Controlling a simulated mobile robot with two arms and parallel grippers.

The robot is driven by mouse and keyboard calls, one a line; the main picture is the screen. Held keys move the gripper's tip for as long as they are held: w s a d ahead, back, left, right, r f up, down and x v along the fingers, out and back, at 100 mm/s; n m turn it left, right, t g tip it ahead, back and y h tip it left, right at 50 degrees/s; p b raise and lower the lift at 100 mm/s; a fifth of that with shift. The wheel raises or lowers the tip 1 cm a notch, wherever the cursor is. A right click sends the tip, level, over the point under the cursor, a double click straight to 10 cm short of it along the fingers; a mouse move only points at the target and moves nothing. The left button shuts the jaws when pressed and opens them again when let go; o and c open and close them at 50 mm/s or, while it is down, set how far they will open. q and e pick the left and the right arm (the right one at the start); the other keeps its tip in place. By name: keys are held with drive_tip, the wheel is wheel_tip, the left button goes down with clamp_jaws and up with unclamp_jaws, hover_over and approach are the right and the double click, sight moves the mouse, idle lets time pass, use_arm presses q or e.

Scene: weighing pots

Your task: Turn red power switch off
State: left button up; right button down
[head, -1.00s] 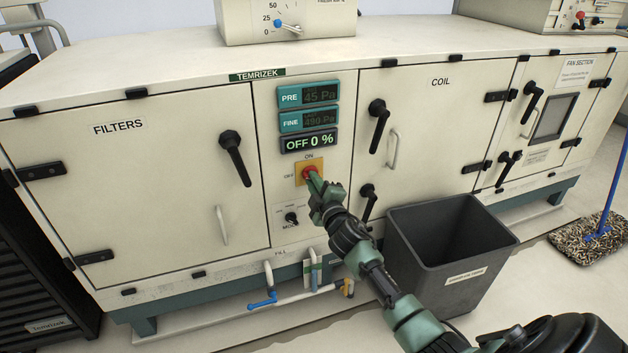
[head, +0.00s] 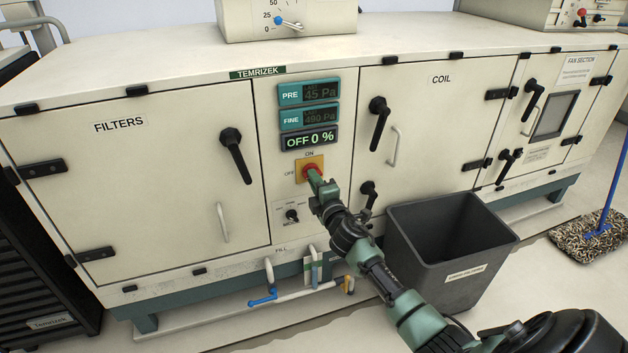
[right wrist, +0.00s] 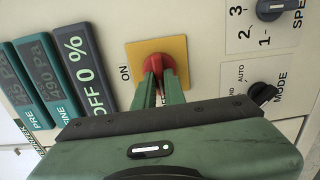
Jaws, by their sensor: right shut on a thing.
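The red power switch (head: 310,170) sits on a yellow plate on the cabinet's middle panel, with ON above it and OFF to its left. It also shows in the right wrist view (right wrist: 158,64). My right gripper (head: 315,176) is at the switch. In the right wrist view its two green fingers (right wrist: 160,82) are shut on the red knob, one on each side, and cover part of it. The display (head: 309,139) above reads OFF 0 %. My left gripper is not in view.
A black MODE knob (head: 292,216) lies below the switch. Black door handles (head: 235,155) stick out on the cabinet doors. A grey bin (head: 450,250) stands on the floor to the right of my arm. A mop (head: 590,240) is farther right.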

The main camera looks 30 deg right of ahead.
drive_tip(key=shift+f, duration=0.1)
drive_tip(key=c, duration=1.5)
unclamp_jaws()
drive_tip(key=p+v, duration=0.1)
drive_tip(key=v, duration=0.6)
drive_tip(key=shift+s+a, duration=0.1)
drive_tip(key=shift+s, duration=0.3)
